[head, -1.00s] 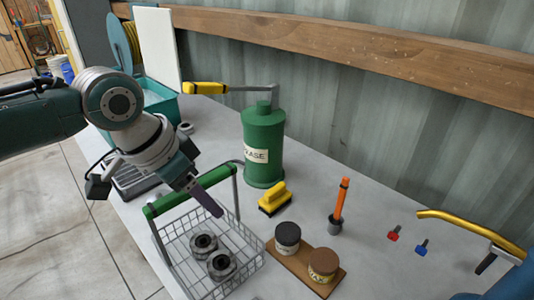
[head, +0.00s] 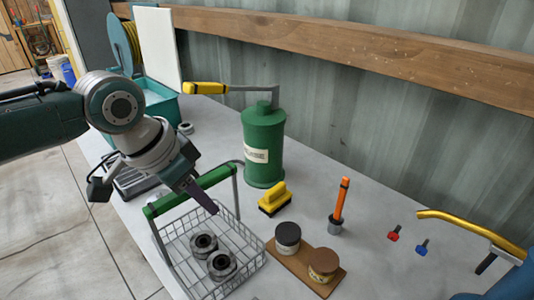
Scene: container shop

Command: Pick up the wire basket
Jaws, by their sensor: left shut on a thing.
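The wire basket (head: 172,265) stands on the grey workbench at the lower middle of the head view, with two dark metal ring-shaped parts (head: 213,255) inside. Its green handle bar (head: 162,206) is raised above it. My left gripper (head: 200,197) reaches down from the upper left and is shut on the green handle, near its middle. One finger shows in front of the bar; the other is hidden. I cannot tell whether the basket's bottom touches the bench. My right gripper is not in view.
A green grease canister (head: 263,150) with a yellow-gripped lever stands behind the basket. A yellow brush (head: 274,200), a wooden board (head: 300,267) with two jars and an orange tool (head: 341,203) in a holder are to the right. A teal bin (head: 160,100) is behind my arm.

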